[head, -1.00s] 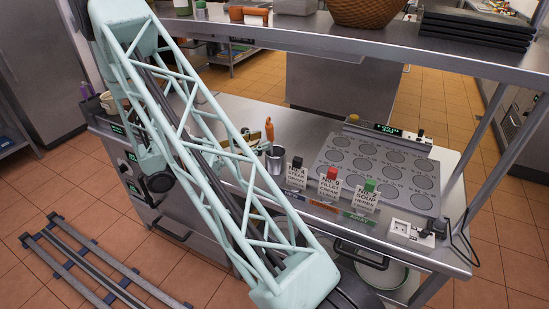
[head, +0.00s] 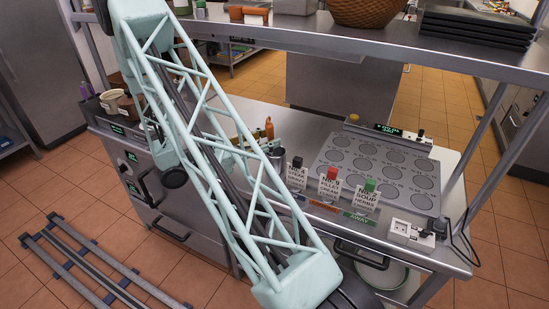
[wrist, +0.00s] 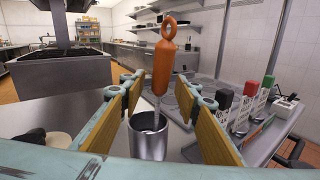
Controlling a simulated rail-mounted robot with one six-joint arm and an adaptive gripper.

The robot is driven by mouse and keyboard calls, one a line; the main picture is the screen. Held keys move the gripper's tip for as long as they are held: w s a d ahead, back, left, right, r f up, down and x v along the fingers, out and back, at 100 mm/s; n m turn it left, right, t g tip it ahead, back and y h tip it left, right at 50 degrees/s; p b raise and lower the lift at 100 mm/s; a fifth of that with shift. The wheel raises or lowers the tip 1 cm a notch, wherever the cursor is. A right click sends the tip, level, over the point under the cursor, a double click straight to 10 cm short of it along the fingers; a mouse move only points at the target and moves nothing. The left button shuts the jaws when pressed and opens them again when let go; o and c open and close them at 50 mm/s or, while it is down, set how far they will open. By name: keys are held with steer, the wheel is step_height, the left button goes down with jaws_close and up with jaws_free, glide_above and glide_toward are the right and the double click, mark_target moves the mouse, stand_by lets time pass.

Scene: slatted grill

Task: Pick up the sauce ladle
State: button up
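The sauce ladle has an orange handle with a ring at its top and a thin metal shaft. It stands nearly upright in a metal cup (wrist: 149,138); its bowl is hidden inside. In the wrist view the orange handle (wrist: 164,68) shows ahead, between the lines of the two fingers. My gripper (wrist: 160,92) is open, with yellow pads on both sides and nothing touching the handle that I can see. In the head view the handle (head: 269,128) and the cup (head: 277,160) show just right of my arm, which hides most of the gripper.
Black, red and green-topped label holders (head: 329,186) stand right of the cup. A plate with round wells (head: 378,168) lies behind them. Brown and white containers (head: 113,101) stand at the left end.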

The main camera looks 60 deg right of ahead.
steer(key=shift+s+d, duration=0.3)
steer(key=shift+d, duration=0.3)
steer(key=shift+c, duration=0.4)
jaws_close()
